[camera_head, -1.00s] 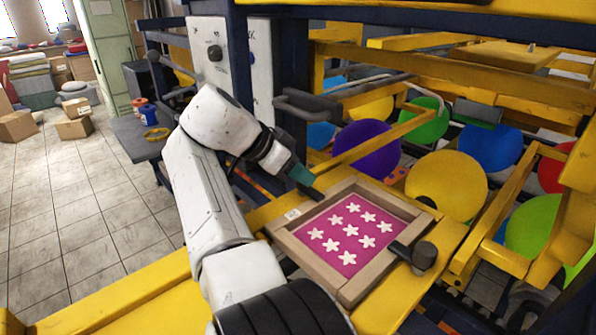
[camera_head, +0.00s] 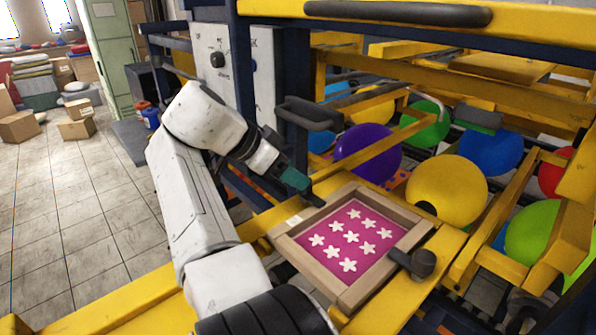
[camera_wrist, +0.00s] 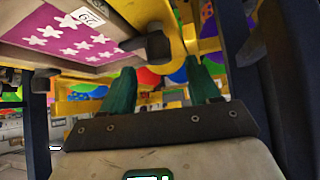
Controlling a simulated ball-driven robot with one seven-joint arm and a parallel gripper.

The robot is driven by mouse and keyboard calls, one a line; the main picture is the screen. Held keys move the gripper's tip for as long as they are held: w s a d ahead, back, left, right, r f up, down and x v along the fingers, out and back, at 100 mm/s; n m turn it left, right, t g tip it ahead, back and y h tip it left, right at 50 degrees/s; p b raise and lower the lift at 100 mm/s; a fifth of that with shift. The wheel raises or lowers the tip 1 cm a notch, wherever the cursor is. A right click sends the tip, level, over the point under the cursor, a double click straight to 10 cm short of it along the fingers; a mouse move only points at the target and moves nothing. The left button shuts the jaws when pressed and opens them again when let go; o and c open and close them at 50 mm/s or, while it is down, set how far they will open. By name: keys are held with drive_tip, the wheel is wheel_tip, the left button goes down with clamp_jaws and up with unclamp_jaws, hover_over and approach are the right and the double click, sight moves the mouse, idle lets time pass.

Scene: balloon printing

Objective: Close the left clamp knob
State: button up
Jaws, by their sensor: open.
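The wooden frame (camera_head: 378,273) holds a pink sheet with white stars and lies on a yellow bed. My gripper (camera_head: 300,188), with teal fingers, is at the frame's upper left edge. A dark piece (camera_head: 314,200) just past the fingertips looks like part of the left clamp; the fingers partly hide it. In the wrist view a dark clamp knob (camera_wrist: 157,45) stands at the frame's edge, above and between the tips in the picture. My two fingers (camera_wrist: 162,85) are spread apart with nothing held between them. Whether they touch the knob I cannot tell.
Another dark clamp knob (camera_head: 423,263) sits on the frame's right side. A dark handle (camera_head: 308,112) and blue posts rise behind my gripper. A yellow bar with a black grip (camera_head: 398,12) crosses above. Coloured balloons (camera_head: 447,188) fill the machine at right.

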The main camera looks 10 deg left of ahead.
drive_tip(key=p+v, duration=0.2)
drive_tip(key=v, duration=0.5)
drive_tip(key=shift+p, duration=0.4)
drive_tip(key=shift+a+r, duration=0.1)
